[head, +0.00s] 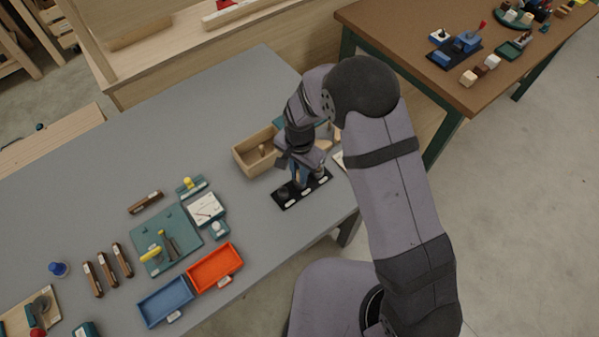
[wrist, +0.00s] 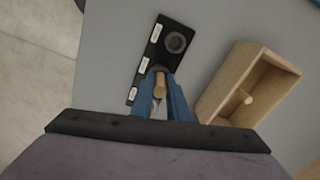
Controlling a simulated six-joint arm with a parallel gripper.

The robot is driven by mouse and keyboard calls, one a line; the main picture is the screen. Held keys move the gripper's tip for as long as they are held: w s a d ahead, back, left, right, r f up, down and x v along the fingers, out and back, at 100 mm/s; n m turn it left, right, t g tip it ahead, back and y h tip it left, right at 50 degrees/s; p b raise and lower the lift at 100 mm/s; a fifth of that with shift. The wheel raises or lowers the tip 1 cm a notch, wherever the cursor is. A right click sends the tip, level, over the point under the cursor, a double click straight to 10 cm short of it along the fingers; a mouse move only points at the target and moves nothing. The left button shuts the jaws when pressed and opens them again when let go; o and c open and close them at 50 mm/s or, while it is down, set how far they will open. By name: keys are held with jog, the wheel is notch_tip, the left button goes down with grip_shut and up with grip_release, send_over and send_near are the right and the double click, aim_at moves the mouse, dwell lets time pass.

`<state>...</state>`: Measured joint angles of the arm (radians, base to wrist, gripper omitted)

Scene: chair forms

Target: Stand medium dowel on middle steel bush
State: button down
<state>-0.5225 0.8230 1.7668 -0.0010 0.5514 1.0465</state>
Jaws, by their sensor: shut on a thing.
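The black base plate (head: 290,201) lies on the grey table with white labels along one edge; it also shows in the wrist view (wrist: 150,52). One steel bush (wrist: 175,42) shows as a grey ring at the plate's far end; it is at the left end in the head view (head: 283,192). The other bushes are hidden by my gripper. My gripper (wrist: 160,78) has blue fingers shut on a light wooden dowel (wrist: 160,90), over the middle of the plate. I cannot tell whether the dowel touches a bush. In the head view my gripper (head: 301,178) hides the dowel.
A wooden box (head: 244,160) with a loose dowel (head: 262,150) inside stands beside the plate. Red (head: 216,267) and blue (head: 166,300) trays, a green board (head: 178,250) and brown blocks (head: 145,202) lie to the left. The table around the plate's left is clear.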

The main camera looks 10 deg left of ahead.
jog(key=shift+r+p, duration=0.3)
jog(key=shift+r, duration=0.15)
jog(key=shift+f+b, duration=0.45)
jog(key=shift+f, duration=0.15)
dwell(1.4)
jog(key=shift+r+p, duration=0.5)
jog(key=shift+r, duration=0.1)
dwell(0.5)
jog(key=shift+f+b, duration=0.4)
jog(key=shift+f, duration=0.15)
dwell(1.2)
jog(key=c, duration=1.1)
grip_release()
jog(key=shift+r+p, duration=2.7)
jog(key=shift+r, duration=0.8)
